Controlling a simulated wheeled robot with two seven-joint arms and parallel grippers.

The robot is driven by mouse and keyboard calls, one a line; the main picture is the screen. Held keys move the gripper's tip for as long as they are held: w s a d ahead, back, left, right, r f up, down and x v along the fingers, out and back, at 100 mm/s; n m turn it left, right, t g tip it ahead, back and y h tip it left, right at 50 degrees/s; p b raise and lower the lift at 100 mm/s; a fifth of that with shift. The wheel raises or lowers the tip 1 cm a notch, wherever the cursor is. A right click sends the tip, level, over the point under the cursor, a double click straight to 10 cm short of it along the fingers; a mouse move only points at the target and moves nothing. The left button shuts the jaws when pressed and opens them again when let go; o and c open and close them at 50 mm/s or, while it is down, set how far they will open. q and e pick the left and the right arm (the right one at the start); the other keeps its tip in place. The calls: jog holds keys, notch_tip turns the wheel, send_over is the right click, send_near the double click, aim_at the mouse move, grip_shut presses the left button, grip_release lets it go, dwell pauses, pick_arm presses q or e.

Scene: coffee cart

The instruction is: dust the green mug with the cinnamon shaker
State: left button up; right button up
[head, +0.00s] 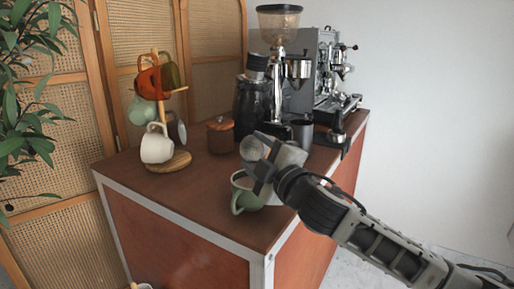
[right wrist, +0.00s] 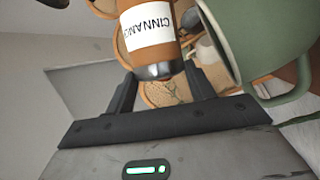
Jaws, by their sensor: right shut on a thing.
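The green mug (head: 243,201) stands on the brown cart top near its front edge, partly hidden by my right gripper. In the right wrist view the green mug (right wrist: 285,108) is close by on the right. My right gripper (head: 262,170) is just above the mug and shut on the cinnamon shaker (head: 253,149). In the right wrist view the shaker (right wrist: 148,22) shows a brown body, a white label reading upside down and a metal end between the fingers. The shaker is tilted; whether powder is falling cannot be seen. My left gripper is not in view.
A wooden mug tree (head: 172,163) with several mugs stands at the back left, a white mug (head: 156,145) beside its post. A brown lidded jar (head: 220,136), a grinder (head: 280,25) and an espresso machine (head: 318,75) stand behind. The cart's front left (head: 185,195) is clear.

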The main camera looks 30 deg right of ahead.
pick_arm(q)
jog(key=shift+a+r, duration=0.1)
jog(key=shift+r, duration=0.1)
pick_arm(e)
jog(key=shift+r, duration=0.2)
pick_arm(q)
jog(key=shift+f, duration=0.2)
pick_arm(e)
jog(key=shift+f, duration=0.1)
pick_arm(q)
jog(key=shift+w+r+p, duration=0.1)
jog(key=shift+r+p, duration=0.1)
jog(key=shift+p, duration=0.1)
pick_arm(e)
jog(key=shift+m, duration=0.3)
jog(key=shift+r+m+g+p, duration=0.3)
jog(key=shift+r+m+p, duration=0.15)
jog(key=shift+p, duration=0.6)
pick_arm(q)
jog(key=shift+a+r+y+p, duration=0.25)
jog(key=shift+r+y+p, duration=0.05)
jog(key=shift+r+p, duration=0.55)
pick_arm(e)
jog(key=shift+r+m, duration=0.3)
jog(key=shift+m, duration=0.05)
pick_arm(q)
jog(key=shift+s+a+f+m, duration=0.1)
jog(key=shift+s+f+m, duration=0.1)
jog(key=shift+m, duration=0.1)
